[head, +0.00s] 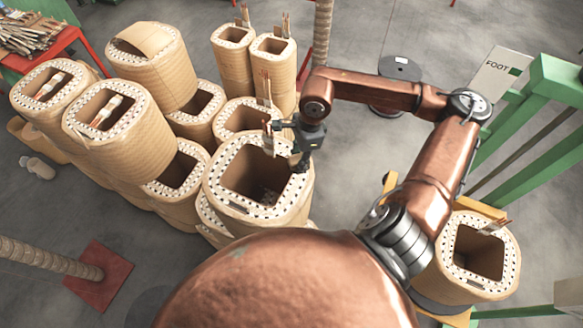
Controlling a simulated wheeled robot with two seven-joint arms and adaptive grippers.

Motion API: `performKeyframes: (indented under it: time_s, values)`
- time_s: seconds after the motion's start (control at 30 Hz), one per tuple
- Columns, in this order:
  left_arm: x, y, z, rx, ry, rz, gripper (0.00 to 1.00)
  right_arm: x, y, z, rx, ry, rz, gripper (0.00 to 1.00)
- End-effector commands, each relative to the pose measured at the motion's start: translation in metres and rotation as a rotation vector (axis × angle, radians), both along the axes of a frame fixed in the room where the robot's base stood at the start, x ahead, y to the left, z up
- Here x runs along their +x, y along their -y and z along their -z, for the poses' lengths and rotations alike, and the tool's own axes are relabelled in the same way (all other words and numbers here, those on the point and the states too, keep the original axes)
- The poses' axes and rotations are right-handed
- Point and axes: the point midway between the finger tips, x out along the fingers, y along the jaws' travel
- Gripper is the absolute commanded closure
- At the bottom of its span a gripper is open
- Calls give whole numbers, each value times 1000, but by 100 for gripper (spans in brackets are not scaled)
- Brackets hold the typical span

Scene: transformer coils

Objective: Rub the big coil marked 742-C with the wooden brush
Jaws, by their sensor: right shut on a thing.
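My right gripper (284,134) is at the back right rim of a big tan coil (262,213) with a square hollow and a dotted white top. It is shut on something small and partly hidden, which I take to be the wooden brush. I cannot make out its shape or whether it touches the coil. No mark 742-C can be read on any coil, so I cannot tell which one bears it. My left gripper is not in view.
Several other tan coils stand close together at the left and back, one with a folded sheet (146,39) on top. A lone coil (477,256) stands at the right beside a green frame (552,78). A black reel (400,68) stands behind my right arm.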

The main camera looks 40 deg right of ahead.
Motion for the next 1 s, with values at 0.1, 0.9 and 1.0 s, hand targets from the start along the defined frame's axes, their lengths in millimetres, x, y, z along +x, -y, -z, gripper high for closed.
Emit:
performKeyframes:
  time_s: [0.1,0.9,1.0]
  values:
    - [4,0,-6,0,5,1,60,0,0,-12,-2,2,0,95]
    - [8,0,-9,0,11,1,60,0,0,-20,-1,0,0,95]
    - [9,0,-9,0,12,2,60,0,0,-19,-1,0,0,95]
